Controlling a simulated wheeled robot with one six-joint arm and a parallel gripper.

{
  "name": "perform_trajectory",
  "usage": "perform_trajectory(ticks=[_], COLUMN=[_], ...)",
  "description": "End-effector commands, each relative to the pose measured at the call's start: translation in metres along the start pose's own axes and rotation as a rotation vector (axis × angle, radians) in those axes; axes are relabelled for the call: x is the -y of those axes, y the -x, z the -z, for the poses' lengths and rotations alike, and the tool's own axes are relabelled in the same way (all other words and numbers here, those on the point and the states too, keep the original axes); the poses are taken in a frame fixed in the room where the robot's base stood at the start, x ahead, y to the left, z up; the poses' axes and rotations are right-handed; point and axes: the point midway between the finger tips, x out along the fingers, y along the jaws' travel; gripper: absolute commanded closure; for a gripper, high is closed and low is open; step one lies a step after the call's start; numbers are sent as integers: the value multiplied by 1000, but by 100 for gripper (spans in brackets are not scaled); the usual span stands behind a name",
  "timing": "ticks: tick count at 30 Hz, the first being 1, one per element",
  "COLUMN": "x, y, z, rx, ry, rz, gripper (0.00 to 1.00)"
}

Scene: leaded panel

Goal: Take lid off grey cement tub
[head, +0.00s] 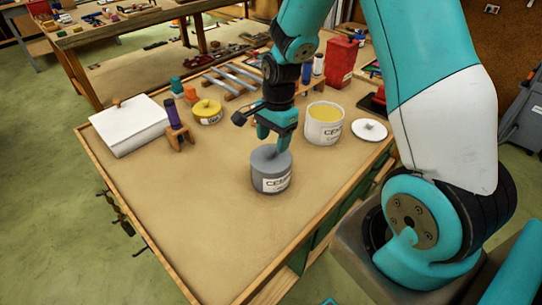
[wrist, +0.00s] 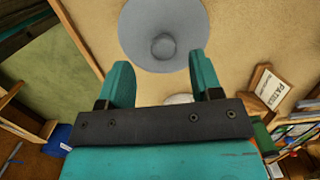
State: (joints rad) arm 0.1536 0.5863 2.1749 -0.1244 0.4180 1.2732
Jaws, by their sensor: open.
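The grey cement tub (head: 271,181) stands upright near the middle of the workbench, with a label on its front. Its grey lid (head: 262,158) is on top and partly hidden by my gripper. In the wrist view the round lid (wrist: 140,25) with its small knob (wrist: 164,46) lies just beyond my fingertips. My gripper (head: 275,142) points down over the tub. It is open and empty, its two teal fingers (wrist: 160,70) apart on either side of the knob's line. I cannot tell whether the fingertips touch the lid.
A white tub (head: 323,128) with yellow contents stands close behind at the right, its white lid (head: 369,129) beside it. A white box (head: 130,130), a yellow-lidded pot (head: 207,110) and a purple bottle (head: 172,113) stand left. The bench front (head: 200,220) is clear.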

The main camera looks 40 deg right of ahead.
Motion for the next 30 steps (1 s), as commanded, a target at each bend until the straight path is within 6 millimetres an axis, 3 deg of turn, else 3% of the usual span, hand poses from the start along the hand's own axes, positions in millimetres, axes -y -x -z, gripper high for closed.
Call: perform_trajectory(ticks=[9,17,24,30], x=[2,3,3,3], y=[-39,-42,-42,-42], z=[0,0,0,0], rx=[1,0,0,0], ry=[0,0,0,0], rz=[-4,0,-1,-1], gripper=[41,41,95,95])
